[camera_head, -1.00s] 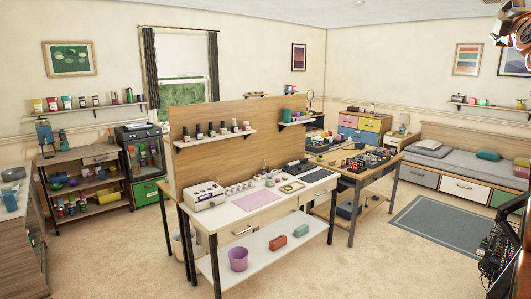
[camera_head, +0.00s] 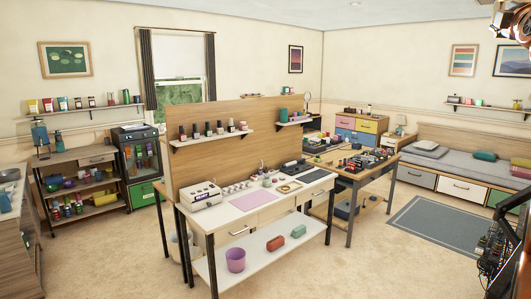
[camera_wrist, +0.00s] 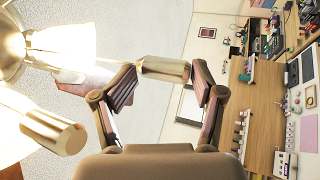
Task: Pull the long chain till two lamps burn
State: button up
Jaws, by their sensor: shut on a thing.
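In the wrist view, my gripper (camera_wrist: 165,84) has its two fingers on either side of a short brass-coloured cylinder (camera_wrist: 163,69), which looks like the pull piece, and is shut on it. I cannot make out any chain links. A second brass-coloured cylinder (camera_wrist: 55,132) is at the left, apart from the fingers. Behind it are a bright glowing lamp (camera_wrist: 62,42) at the upper left and another strong glow (camera_wrist: 14,112) at the lower left. Glare hides their outlines. In the head view, the gripper and pull cannot be told apart at the upper right edge.
A white workbench (camera_head: 263,206) with a wooden back panel stands mid-room. A second cluttered table (camera_head: 345,178) is behind it, with a bed (camera_head: 455,160) at the right. Open carpet (camera_head: 365,270) lies at the front right. The ceiling (camera_wrist: 225,12) is close in the wrist view.

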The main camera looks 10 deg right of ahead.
jog(key=shift+b+v, duration=2.45)
jog(key=shift+v, duration=0.4)
jog(key=shift+r, duration=0.15)
